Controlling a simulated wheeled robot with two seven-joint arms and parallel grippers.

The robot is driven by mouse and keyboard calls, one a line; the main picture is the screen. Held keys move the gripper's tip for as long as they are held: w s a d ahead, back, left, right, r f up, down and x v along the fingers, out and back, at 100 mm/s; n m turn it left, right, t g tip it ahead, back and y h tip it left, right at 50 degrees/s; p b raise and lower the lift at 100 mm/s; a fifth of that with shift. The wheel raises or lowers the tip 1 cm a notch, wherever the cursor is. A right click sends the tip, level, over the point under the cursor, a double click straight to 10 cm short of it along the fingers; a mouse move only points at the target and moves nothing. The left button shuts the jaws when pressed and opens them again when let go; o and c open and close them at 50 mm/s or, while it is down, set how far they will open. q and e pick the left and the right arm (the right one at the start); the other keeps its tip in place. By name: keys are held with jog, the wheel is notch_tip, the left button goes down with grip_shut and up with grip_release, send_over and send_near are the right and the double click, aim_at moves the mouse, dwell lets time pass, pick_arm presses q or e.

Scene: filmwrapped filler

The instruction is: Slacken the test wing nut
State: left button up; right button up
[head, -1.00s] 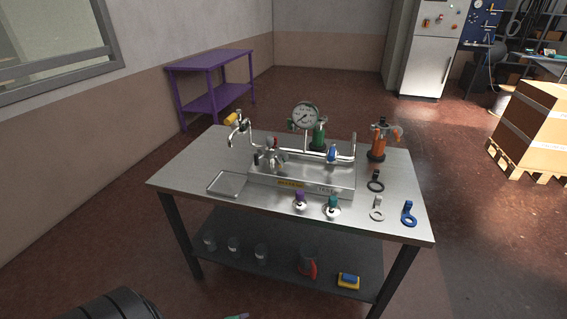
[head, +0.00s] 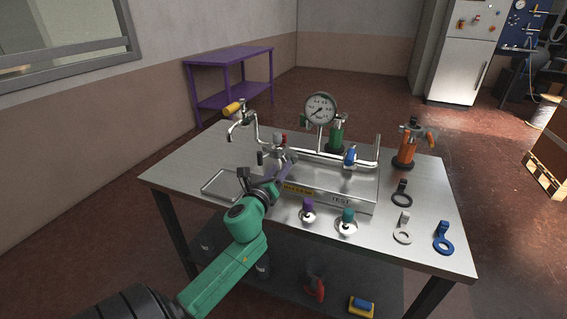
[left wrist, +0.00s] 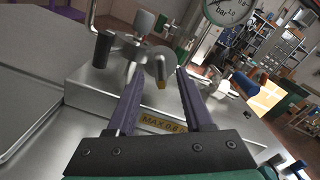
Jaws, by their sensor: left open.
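A metal fitting (head: 277,150) with a small red-topped part stands on the left of the steel base block (head: 352,201), which is marked TEST. In the left wrist view the fitting (left wrist: 132,47) shows a grey upright knob, a round metal piece and a small brass tip. I cannot tell which part is the wing nut. My left gripper (head: 281,166) reaches in over the front of the block. In the left wrist view the gripper (left wrist: 160,72) is open, its two purple fingers pointing at the fitting with a gap between them. Nothing is held. My right gripper is out of view.
A pressure gauge (head: 320,108) and pipework rise behind the block. A blue knob (head: 350,155), purple knob (head: 308,206) and teal knob (head: 347,217) are to the right. Ring tags and an orange valve (head: 407,148) occupy the table's right side. A shallow tray (head: 222,196) lies left.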

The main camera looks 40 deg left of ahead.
aim_at(283, 163)
pick_arm(q)
jog(key=x, duration=0.3)
jog(key=shift+w, duration=0.2)
jog(key=c, duration=0.7)
grip_shut()
